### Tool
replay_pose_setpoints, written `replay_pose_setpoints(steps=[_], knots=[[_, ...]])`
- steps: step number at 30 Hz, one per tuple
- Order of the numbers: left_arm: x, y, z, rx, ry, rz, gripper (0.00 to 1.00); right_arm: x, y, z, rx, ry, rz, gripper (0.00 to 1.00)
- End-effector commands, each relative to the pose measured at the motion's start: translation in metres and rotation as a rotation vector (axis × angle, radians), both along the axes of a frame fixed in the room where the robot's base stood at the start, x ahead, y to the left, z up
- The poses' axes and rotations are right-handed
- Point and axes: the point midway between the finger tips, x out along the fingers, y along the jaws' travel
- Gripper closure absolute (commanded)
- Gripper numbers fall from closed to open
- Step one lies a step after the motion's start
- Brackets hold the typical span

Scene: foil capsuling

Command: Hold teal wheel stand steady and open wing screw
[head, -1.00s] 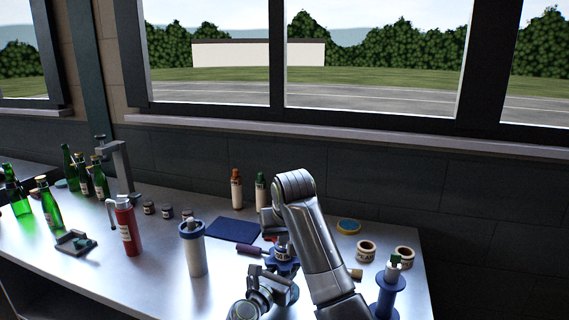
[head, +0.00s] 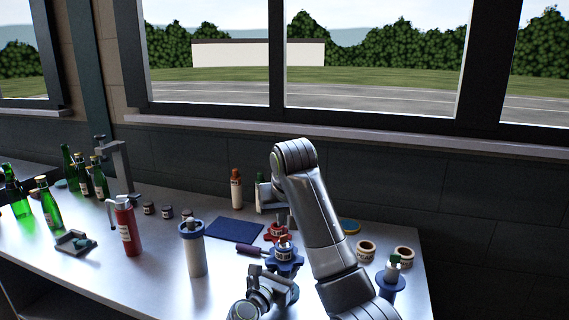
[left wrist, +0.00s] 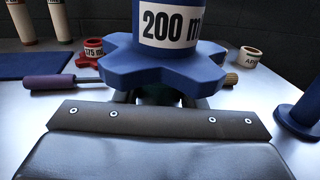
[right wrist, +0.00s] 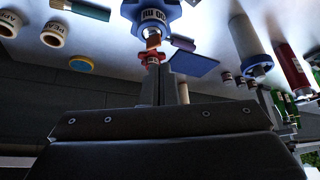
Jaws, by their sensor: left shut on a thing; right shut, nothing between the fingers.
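A blue star-shaped wheel with a "200 m" label stands on the table in the head view (head: 284,258) and fills the top of the left wrist view (left wrist: 165,65). A dark teal stand part (left wrist: 155,97) shows just under it, mostly hidden. My left gripper (head: 277,273) is shut on this stand below the blue wheel. A small copper-brown part (right wrist: 153,40) shows by the blue wheel in the right wrist view; I cannot tell whether it is the wing screw. My right gripper (head: 283,212) is shut and empty, above and behind the blue wheel, near a red wheel (head: 277,231).
A purple-handled tool (head: 250,249) lies left of the blue wheel. Tape rolls (head: 366,250) and a blue spool (head: 390,284) are on the right.

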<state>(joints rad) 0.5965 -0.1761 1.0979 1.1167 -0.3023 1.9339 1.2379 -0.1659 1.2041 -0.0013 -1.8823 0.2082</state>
Motion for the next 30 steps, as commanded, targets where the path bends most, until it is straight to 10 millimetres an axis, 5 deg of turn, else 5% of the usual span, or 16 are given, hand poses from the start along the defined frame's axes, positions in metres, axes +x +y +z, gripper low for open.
replay_pose_setpoints(steps=[11,30], knots=[[0.0,0.001,-0.001,0.0,0.001,0.001,1.0,0.002,-0.021,0.009,-0.01,-0.005,-0.001,1.0],[0.0,0.001,-0.001,0.001,0.0,0.001,1.0,0.002,-0.02,-0.055,-0.009,-0.004,0.001,1.0]])
